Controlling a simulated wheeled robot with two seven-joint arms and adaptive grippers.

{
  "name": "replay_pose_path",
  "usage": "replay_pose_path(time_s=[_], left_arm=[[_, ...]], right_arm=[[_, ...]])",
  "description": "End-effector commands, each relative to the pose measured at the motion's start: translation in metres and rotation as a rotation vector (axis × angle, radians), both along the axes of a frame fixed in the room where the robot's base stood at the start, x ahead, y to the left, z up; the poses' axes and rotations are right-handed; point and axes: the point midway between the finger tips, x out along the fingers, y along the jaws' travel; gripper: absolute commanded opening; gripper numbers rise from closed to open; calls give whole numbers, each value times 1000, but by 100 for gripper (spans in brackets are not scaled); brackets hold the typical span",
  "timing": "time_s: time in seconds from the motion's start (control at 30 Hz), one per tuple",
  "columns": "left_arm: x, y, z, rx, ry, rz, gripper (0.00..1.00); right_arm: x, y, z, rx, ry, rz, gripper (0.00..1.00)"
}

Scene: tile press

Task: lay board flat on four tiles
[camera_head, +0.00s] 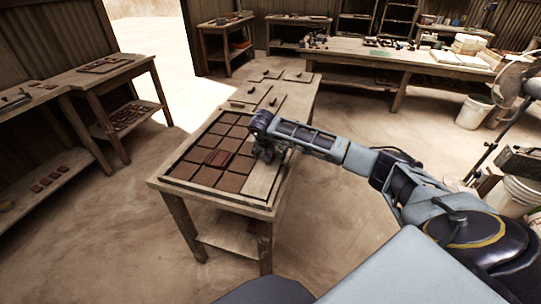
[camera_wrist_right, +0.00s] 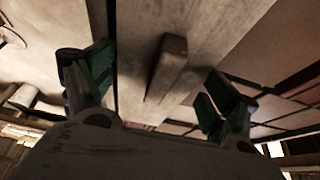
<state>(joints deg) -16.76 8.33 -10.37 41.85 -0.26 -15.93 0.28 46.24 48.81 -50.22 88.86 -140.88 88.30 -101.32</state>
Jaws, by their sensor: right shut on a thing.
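My right gripper (camera_head: 265,150) is over the right part of the near table, beside the brown tiles (camera_head: 229,144). In the right wrist view, my right gripper (camera_wrist_right: 154,90) has one finger on each side of a wooden handle (camera_wrist_right: 167,68) on a pale board (camera_wrist_right: 215,40). It is shut on the board's handle, though the contact itself is hard to see. The pale wood also shows below the gripper in the head view (camera_head: 262,180), where I cannot clearly tell board from tabletop. Reddish tiles (camera_wrist_right: 290,65) lie beside the board. My left gripper is not in view.
More pale boards with small dark handles (camera_head: 249,97) lie at the table's far end. A side table (camera_head: 113,72) stands left, and a long bench (camera_head: 390,55) at the back. The floor left of the table is clear.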

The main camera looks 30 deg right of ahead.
Motion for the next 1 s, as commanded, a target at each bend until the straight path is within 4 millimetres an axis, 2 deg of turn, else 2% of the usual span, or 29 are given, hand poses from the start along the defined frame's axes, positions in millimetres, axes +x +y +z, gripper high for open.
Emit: replay_pose_path(time_s=[1.0], left_arm=[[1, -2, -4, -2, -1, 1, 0]], right_arm=[[-2, 1, -11, 2, 7, 1, 52]])
